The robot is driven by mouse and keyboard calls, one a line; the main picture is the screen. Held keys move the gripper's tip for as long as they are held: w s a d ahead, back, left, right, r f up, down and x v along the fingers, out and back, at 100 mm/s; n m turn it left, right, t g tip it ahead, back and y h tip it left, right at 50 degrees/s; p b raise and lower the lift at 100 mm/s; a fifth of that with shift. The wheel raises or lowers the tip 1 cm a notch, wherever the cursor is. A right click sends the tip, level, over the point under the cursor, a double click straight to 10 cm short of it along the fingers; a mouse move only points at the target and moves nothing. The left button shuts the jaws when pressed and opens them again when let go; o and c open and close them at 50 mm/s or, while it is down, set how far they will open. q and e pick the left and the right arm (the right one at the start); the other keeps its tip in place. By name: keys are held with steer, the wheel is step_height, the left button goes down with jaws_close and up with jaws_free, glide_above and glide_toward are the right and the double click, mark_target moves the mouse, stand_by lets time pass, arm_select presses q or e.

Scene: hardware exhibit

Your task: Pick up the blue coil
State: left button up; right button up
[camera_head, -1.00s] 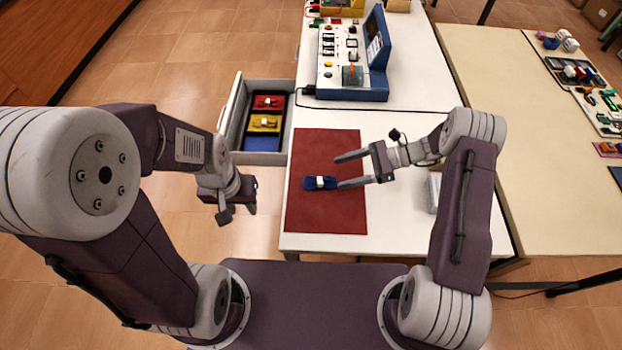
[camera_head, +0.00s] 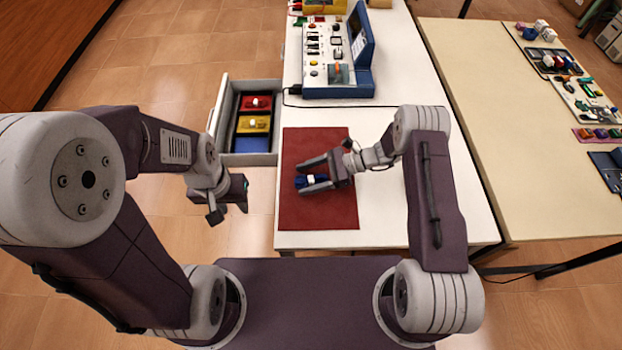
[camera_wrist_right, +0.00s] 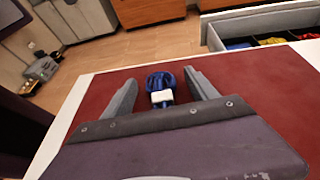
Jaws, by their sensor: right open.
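The blue coil (camera_head: 304,181), with a white band around its middle, lies on the dark red mat (camera_head: 318,212) on the white table. My right gripper (camera_head: 304,176) is open, with its two fingers on either side of the coil. In the right wrist view the coil (camera_wrist_right: 160,84) sits between the open fingers (camera_wrist_right: 163,92), with a visible gap to each. My left gripper (camera_head: 230,205) hangs left of the table over the floor, away from the coil; its jaws are too unclear to judge.
An open drawer (camera_head: 220,125) at the table's left holds red, yellow and blue compartments, with coils in the red and yellow ones. A blue instrument panel (camera_head: 338,92) stands at the back of the table. A second table (camera_head: 470,120) with small parts is at right.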

mark_target(305, 180)
steer(key=c, duration=1.5)
steer(key=shift+o, duration=0.2)
steer(key=shift+r, duration=0.1)
steer(key=r, duration=0.4)
steer(key=shift+s+a+r, duration=0.2)
steer(key=shift+a+r, duration=0.05)
steer(key=shift+a, duration=0.1)
steer(key=s+a+r, duration=0.5)
steer(key=a+r, duration=0.1)
steer(key=a, duration=0.3)
steer(key=shift+s+a+r, duration=0.15)
steer(key=shift+s+a, duration=0.05)
steer(key=shift+s, duration=0.1)
